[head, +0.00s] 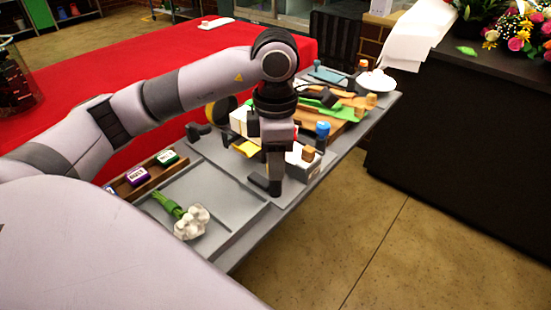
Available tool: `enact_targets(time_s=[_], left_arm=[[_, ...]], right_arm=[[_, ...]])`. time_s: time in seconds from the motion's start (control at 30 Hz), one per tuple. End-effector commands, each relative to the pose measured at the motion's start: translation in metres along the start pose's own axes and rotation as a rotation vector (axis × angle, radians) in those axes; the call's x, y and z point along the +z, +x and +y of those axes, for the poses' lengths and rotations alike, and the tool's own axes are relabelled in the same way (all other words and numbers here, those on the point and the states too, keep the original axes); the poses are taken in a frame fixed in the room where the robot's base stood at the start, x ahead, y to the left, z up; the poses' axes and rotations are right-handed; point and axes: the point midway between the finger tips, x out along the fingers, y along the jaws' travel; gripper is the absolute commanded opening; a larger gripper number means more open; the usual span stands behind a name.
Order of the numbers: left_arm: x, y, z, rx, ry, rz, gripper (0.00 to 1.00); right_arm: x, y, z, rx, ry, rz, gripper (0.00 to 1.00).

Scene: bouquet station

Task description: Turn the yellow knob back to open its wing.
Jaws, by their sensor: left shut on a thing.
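My left gripper (266,183) points down over the grey bench, left of the blue knob. It is shut, and the grip itself is mostly hidden by its own fingers and wrist. A yellow piece (245,149) shows just left of the gripper; I cannot tell whether it is the yellow knob or its wing. How far any wing stands open is hidden. A blue knob (322,130) stands right of the gripper, above a grey and white box (307,166). My right gripper is not in view.
A tray (222,190) at the near end of the bench holds a white flower bunch (191,221) with green stems. A wooden rack (135,182) holds small labelled blocks. Tools and wooden pieces crowd the far end. A white bowl (376,81) stands at the far corner.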

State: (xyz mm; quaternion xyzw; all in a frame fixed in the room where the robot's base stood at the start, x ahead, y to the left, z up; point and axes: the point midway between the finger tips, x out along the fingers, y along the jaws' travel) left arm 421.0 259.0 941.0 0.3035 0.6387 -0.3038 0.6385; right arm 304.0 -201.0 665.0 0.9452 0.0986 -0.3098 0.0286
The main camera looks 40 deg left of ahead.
Motion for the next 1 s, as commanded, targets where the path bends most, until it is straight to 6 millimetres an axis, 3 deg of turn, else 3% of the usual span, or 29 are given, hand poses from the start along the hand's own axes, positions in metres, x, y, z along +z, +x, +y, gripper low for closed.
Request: enact_targets(time_s=[0.6,0.63,0.7,1.0], left_arm=[[-0.0001,-0.0018,0.0011,0.003,-0.043,-0.002,0.03],[-0.0001,-0.0018,0.0012,0.003,-0.043,-0.002,0.43],[-0.0001,-0.0016,0.0011,0.003,-0.043,-0.002,0.59],[0.0001,-0.0024,0.0005,0.001,-0.04,-0.001,0.59]], right_arm=[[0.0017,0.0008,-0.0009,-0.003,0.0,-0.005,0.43],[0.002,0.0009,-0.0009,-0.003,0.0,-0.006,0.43],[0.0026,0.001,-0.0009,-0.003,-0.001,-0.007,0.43],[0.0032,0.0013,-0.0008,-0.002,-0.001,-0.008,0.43]])
